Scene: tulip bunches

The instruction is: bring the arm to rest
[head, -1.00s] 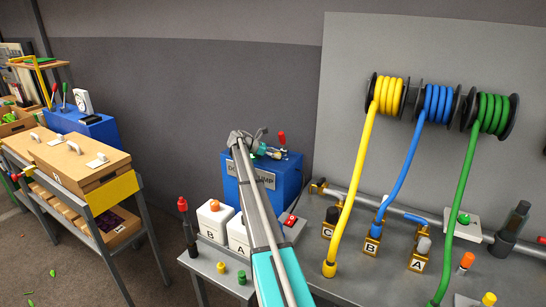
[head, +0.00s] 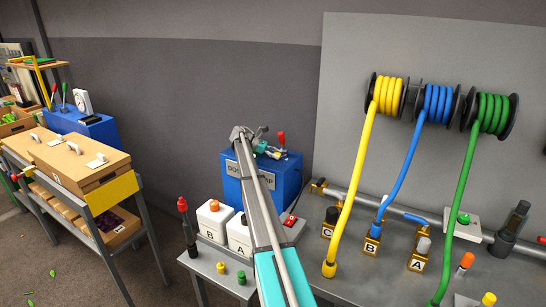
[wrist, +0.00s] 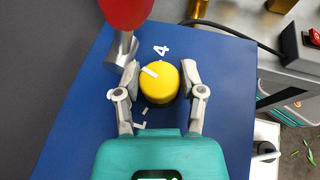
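My gripper (wrist: 160,80) is open in the wrist view, with one finger on each side of a round yellow knob (wrist: 159,84) on the blue top of the dosing pump box (wrist: 85,125). Small gaps show between the fingers and the knob; I cannot tell its height above it. In the head view my arm reaches up across the blue dosing pump box (head: 286,180), and my gripper (head: 256,138) is small and partly hidden at its top.
A red-topped lever (wrist: 125,10) stands close to the left finger. White containers (head: 214,219) stand in front of the pump. Yellow, blue and green hoses (head: 350,195) hang from reels on the right.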

